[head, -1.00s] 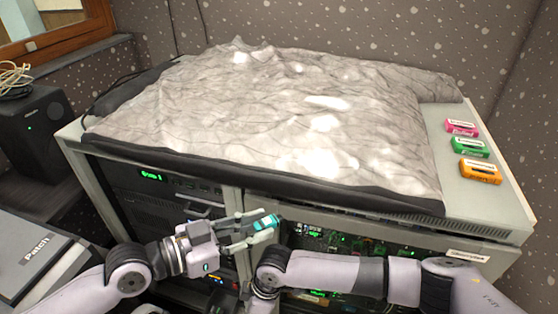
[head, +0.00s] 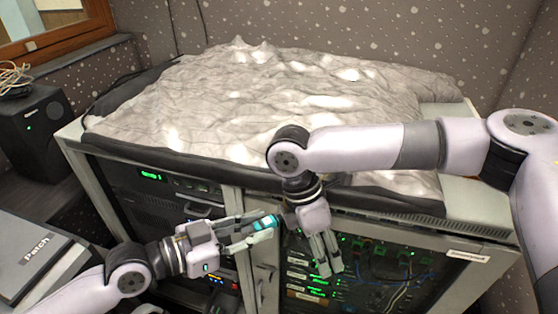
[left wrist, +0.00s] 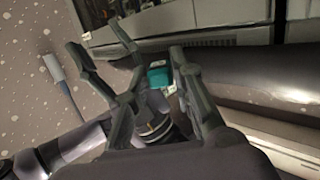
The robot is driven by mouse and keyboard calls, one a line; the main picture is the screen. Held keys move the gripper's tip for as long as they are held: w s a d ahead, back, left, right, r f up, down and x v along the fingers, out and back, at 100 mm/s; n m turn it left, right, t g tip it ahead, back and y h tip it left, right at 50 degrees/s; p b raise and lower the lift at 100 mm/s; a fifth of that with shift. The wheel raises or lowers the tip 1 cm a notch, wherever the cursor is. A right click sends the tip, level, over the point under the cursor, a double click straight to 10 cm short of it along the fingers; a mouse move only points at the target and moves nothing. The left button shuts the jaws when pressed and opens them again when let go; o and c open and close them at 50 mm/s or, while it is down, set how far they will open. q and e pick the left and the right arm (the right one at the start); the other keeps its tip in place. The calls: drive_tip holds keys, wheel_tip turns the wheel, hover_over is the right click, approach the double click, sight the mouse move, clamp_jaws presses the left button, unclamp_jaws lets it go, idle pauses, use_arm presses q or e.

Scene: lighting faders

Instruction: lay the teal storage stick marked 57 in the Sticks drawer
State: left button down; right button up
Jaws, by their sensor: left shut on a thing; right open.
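My left gripper (head: 262,231) is shut on the teal storage stick (head: 264,223) in front of the rack, near the edge between its two front bays. The stick also shows in the left wrist view (left wrist: 158,77) between the finger ends; the number on it is too small to read. My right gripper (head: 332,270) is open and empty, pointing down in front of the right bay, to the right of the stick. I cannot make out a drawer marked Sticks in these views.
A rack cabinet (head: 232,180) stands ahead with a crumpled pale cover (head: 230,90) on top. Its right bay shows green lights and cables. A case marked Patch (head: 38,252) is at the lower left, a black speaker (head: 32,135) behind it.

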sight(279, 216)
drive_tip(key=w+a+r+n+t+y, duration=0.1)
drive_tip(key=w+a+r+n+y, duration=0.2)
drive_tip(key=r, duration=0.6)
drive_tip(key=w+a+r+t, duration=0.25)
drive_tip(key=a+r, duration=0.25)
drive_tip(key=r, duration=0.3)
drive_tip(key=shift+g, duration=0.45)
wheel_tip(279, 216, down, 12)
drive_tip(key=shift+w+r, duration=0.15)
drive_tip(key=shift+r, duration=0.05)
drive_tip(key=shift+c, duration=0.4)
clamp_jaws()
use_arm(q)
drive_tip(key=c, duration=1.3)
unclamp_jaws()
